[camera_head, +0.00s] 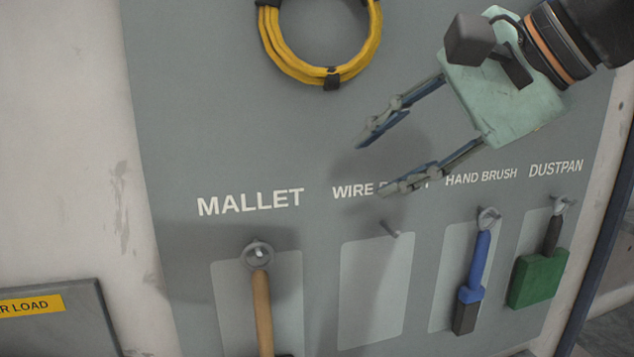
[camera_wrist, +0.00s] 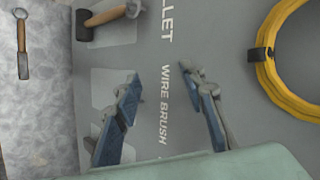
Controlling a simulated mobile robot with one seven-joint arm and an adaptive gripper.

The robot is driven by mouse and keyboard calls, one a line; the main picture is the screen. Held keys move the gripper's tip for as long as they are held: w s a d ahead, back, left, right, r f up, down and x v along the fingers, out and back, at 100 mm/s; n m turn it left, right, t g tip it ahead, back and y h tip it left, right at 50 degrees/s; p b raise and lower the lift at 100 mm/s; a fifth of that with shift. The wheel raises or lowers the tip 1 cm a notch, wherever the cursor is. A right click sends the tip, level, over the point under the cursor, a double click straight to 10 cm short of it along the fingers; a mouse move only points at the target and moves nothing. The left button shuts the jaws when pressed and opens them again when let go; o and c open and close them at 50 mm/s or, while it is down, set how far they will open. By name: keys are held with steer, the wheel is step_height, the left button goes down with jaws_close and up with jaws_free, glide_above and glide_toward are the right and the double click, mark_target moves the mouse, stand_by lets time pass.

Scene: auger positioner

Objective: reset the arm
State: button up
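My gripper (camera_head: 380,163) is in front of the grey tool board at upper right in the head view, pointing left and down. Its two blue-grey fingers are spread apart with nothing between them. In the wrist view the gripper (camera_wrist: 168,85) is also open, with the board and the words WIRE BRUSH showing between the fingers. The fingers look clear of the board, and a shadow falls on it.
The board (camera_head: 190,120) holds a mallet (camera_head: 262,310), a blue hand brush (camera_head: 473,280), a green dustpan (camera_head: 538,275) and a yellow cable coil (camera_head: 290,62). The wire brush peg (camera_head: 389,228) is empty. A wooden-handled tool (camera_wrist: 22,45) lies on a mottled grey surface in the wrist view.

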steer(key=s+d+f+n+h, duration=0.1)
steer(key=s+f+n+h, duration=0.1)
steer(key=f, duration=0.8)
steer(key=s+d+f+n+g+h, duration=0.1)
steer(key=f+n, duration=0.3)
steer(key=f, duration=0.6)
steer(key=s+d+f+n+g+h, duration=0.1)
steer(key=s+d+f+n+h, duration=0.2)
steer(key=f, duration=0.7)
steer(key=shift+s+n+h, duration=0.3)
steer(key=shift+s+h, duration=0.05)
steer(key=shift+h, duration=0.05)
